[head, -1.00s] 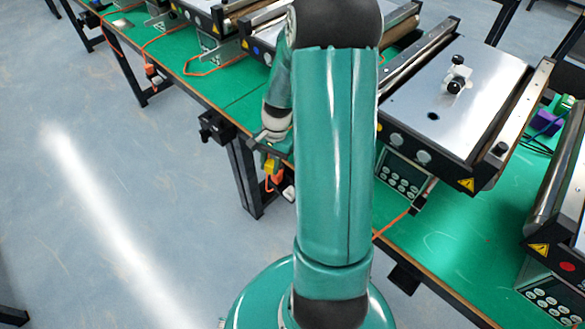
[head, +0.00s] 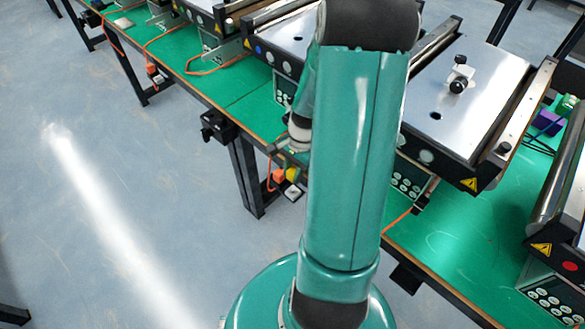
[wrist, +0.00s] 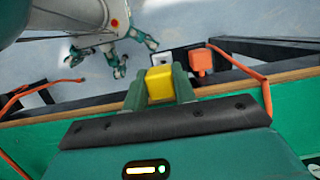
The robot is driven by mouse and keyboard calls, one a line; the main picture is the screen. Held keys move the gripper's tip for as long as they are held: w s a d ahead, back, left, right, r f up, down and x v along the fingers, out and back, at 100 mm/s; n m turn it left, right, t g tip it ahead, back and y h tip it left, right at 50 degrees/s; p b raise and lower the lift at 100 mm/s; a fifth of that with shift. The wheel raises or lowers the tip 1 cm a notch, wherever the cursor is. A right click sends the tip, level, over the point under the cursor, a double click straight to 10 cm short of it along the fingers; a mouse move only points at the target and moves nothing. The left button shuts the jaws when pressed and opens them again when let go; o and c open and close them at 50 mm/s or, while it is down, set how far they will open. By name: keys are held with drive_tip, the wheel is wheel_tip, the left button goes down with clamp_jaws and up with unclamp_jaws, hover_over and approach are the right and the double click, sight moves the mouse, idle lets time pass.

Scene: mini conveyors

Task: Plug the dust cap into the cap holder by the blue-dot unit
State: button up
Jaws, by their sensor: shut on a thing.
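My gripper (wrist: 160,92) is shut on a yellow block-like dust cap (wrist: 160,84), held between two teal fingertips in the wrist view. The cap also shows small in the head view (head: 292,175), below the table edge. Just beyond it in the wrist view is a pale plate with a dark opening (wrist: 168,58), which looks like the cap holder; a pale box shows at that spot in the head view (head: 293,192). Whether cap and holder touch cannot be told. The blue-dot unit (head: 285,42) stands on the table, partly hidden by my arm.
An orange plug (wrist: 201,61) with an orange cable sits right beside the holder in the wrist view. The green table's edge (head: 235,115) and a dark table leg (head: 243,175) are close by. Open floor (head: 120,210) lies to the left.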

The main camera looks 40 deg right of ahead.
drive_tip(key=shift+d+x, duration=0.25)
drive_tip(key=shift+x, duration=0.8)
drive_tip(key=shift+d+x, duration=0.25)
drive_tip(key=shift+x, duration=0.8)
drive_tip(key=shift+d+x, duration=0.25)
drive_tip(key=shift+x, duration=0.7)
drive_tip(key=shift+r, duration=0.15)
drive_tip(key=shift+r, duration=0.35)
drive_tip(key=shift+f, duration=0.5)
idle(1.6)
drive_tip(key=o, duration=1.1)
drive_tip(key=shift+c, duration=0.2)
drive_tip(key=shift+r, duration=0.1)
drive_tip(key=v, duration=1.3)
drive_tip(key=shift+r, duration=0.3)
